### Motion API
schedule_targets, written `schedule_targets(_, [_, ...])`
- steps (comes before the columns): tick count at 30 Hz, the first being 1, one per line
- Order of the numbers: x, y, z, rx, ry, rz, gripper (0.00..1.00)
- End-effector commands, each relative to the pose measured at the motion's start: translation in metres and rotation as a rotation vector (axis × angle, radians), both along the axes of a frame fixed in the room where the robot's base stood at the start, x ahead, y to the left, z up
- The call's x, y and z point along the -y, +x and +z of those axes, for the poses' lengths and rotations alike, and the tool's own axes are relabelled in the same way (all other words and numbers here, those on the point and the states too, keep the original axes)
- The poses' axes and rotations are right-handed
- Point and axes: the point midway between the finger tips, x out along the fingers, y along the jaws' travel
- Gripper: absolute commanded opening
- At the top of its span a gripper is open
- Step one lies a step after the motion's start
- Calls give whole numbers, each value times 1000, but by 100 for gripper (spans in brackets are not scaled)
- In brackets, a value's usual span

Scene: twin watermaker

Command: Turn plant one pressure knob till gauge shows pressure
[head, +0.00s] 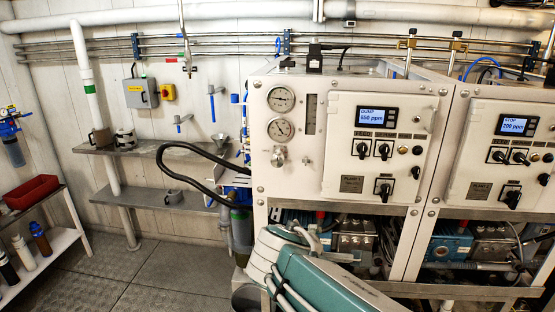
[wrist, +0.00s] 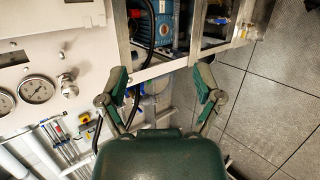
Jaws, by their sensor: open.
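The plant one panel (head: 310,185) is white, with two round gauges, an upper one (head: 281,99) and a lower one (head: 280,129). The silver pressure knob (head: 279,157) sits just below the lower gauge. In the wrist view, the knob (wrist: 68,87) shows at the left beside a gauge (wrist: 36,90), and a second gauge (wrist: 5,103) is cut by the edge. The needles are too small to read surely. My gripper (wrist: 160,80) is open and empty, its green-padded fingers apart, right of the knob and not touching it. In the head view the gripper cannot be made out.
The plant one display (head: 376,116) reads DUMP, 650 ppm. A second panel (head: 500,150) stands to the right, its display reading STOP, 200 ppm. Blue pumps (head: 447,246) and hoses sit below in the metal frame. Wall shelves (head: 165,148) are at left. The floor (head: 150,275) there is clear.

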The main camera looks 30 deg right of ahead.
Motion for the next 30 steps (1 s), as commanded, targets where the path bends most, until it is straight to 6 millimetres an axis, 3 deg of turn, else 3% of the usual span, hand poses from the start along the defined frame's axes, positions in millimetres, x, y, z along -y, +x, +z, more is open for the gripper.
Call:
schedule_targets(8, [21,68,37,-219,-565,308,83])
schedule_targets(18, [0,153,63,-482,-1209,650,83])
schedule_targets(24, [-11,172,65,-539,-1361,725,83])
schedule_targets(30, [1,189,65,-543,-1365,724,83])
